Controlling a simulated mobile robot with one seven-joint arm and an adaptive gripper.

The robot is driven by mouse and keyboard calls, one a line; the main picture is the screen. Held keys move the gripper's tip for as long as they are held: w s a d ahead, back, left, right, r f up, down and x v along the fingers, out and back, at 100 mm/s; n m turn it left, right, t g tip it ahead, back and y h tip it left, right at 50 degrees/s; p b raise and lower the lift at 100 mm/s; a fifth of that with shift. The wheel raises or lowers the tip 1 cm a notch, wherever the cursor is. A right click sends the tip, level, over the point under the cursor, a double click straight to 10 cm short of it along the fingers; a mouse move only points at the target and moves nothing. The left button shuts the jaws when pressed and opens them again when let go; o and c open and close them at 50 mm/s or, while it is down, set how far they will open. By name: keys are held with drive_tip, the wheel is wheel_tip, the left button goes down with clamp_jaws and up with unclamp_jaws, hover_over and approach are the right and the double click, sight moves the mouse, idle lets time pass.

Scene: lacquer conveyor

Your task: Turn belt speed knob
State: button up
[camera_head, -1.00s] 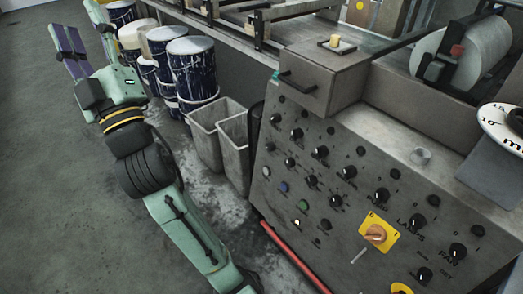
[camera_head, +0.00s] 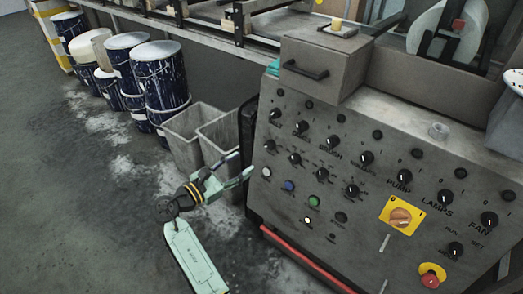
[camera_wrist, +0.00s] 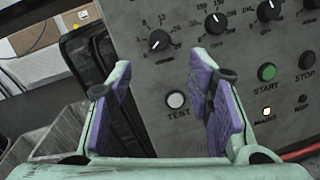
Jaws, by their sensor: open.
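The grey control panel (camera_head: 380,200) carries several black knobs. In the head view the leftmost knob of the second row (camera_head: 269,146) lies closest to my gripper (camera_head: 244,165). In the wrist view a black knob with a numbered dial (camera_wrist: 158,40) sits just beyond and between my open fingers (camera_wrist: 160,78). Its label is not readable, so I cannot tell whether it is the belt speed knob. A second dial knob (camera_wrist: 215,22) is right of it. My gripper is empty and apart from the panel, left of it in the head view.
A white TEST button (camera_wrist: 176,100) lies below the knob, and a green START button (camera_wrist: 266,72) to the right. The orange switch on a yellow plate (camera_head: 400,217) is further right. Grey bins (camera_head: 183,140) and paint drums (camera_head: 160,85) stand left. Floor is open at left.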

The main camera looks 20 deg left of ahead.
sight(268, 147)
drive_tip(key=p+x, duration=0.1)
drive_tip(key=x, duration=0.9)
drive_tip(key=shift+w, duration=0.1)
drive_tip(key=shift+c, duration=0.3)
clamp_jaws()
